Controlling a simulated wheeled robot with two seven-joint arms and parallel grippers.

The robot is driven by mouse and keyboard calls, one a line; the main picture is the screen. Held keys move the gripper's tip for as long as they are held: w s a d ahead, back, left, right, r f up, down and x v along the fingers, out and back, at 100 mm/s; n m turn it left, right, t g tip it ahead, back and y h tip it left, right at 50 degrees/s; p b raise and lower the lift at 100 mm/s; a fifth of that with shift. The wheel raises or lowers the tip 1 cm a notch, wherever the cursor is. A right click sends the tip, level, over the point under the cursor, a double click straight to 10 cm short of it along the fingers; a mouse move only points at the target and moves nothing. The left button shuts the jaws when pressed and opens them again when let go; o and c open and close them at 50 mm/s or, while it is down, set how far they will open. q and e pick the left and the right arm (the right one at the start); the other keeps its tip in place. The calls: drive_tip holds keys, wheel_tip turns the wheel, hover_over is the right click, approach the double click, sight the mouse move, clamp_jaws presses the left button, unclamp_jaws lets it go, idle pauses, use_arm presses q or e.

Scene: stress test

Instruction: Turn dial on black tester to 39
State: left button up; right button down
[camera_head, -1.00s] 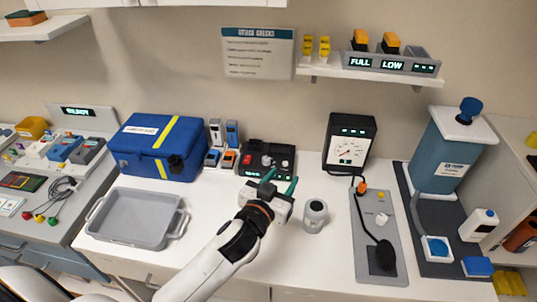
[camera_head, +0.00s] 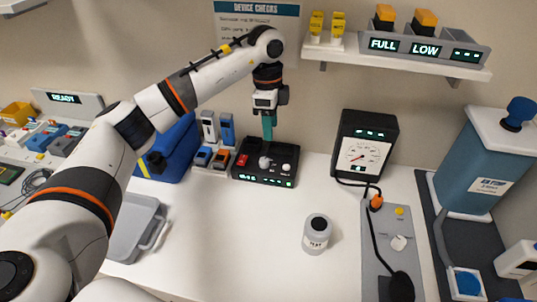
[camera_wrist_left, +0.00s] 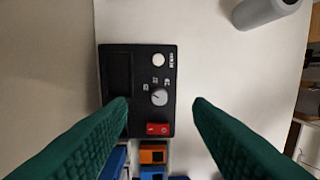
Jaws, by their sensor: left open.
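The black tester (camera_head: 281,152) stands on the white counter near the wall. Its front carries a red switch (camera_head: 242,159), a grey dial (camera_head: 264,162), a white knob (camera_head: 286,168) and green lit readouts too small to read. My left gripper (camera_head: 268,138) points down above the tester's back part, its green fingers apart and empty. In the left wrist view the tester (camera_wrist_left: 115,58) lies beyond the open fingers (camera_wrist_left: 162,105). The dial (camera_wrist_left: 159,97) shows between the fingertips, untouched, with a light pointer mark. The red switch (camera_wrist_left: 158,128) is below it. My right gripper is out of view.
Small blue and orange devices (camera_head: 212,157) and a blue case (camera_head: 178,150) stand close left of the tester. A gauge box (camera_head: 364,145) is to the right. A grey jar (camera_head: 317,232) stands in front. Otherwise the middle counter is clear.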

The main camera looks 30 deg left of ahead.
sight(264, 159)
use_arm(q)
drive_tip(key=shift+n+y, duration=0.3)
drive_tip(key=f+p, duration=0.1)
drive_tip(key=f, duration=0.2)
drive_tip(key=a+f, duration=0.1)
drive_tip(key=f, duration=0.3)
drive_tip(key=f+p, duration=0.1)
drive_tip(key=f, duration=0.3)
drive_tip(key=shift+s+a+f+p, duration=0.1)
drive_tip(key=shift+s+a+p, duration=0.05)
drive_tip(key=shift+s+p, duration=0.2)
drive_tip(key=c, duration=1)
